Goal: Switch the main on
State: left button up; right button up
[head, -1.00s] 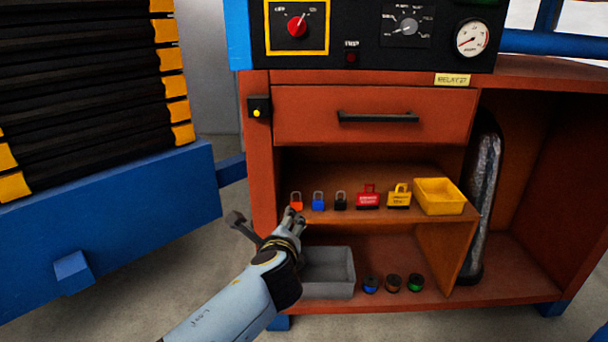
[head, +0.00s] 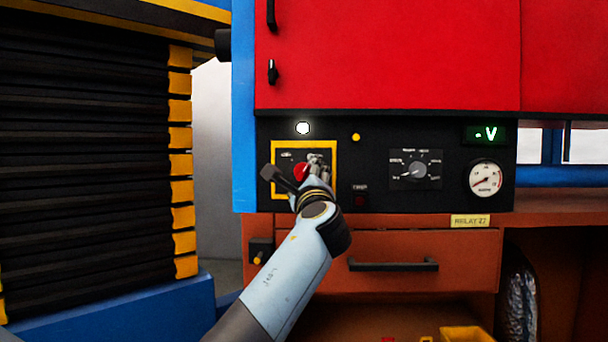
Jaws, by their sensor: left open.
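The main switch is a red rotary knob (head: 301,171) inside a yellow square frame (head: 333,180) on the black control panel. My left gripper (head: 318,165) is open in front of the right part of the frame, beside or over the knob's right side. It hides part of the knob and the right-hand label, so I cannot tell the knob's exact position or whether the fingers touch it. A round white lamp (head: 303,128) above the frame looks lit. My right gripper is not in view.
A yellow lamp (head: 356,137), a grey selector dial (head: 415,170), a round gauge (head: 485,179) and a green display (head: 486,134) share the panel. Red cabinet doors (head: 390,60) are above and a drawer (head: 410,245) below. A black and yellow stack (head: 90,170) stands at left.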

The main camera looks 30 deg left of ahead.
pick_arm(q)
jog(key=shift+x, duration=1)
jog(key=shift+w+a, duration=0.15)
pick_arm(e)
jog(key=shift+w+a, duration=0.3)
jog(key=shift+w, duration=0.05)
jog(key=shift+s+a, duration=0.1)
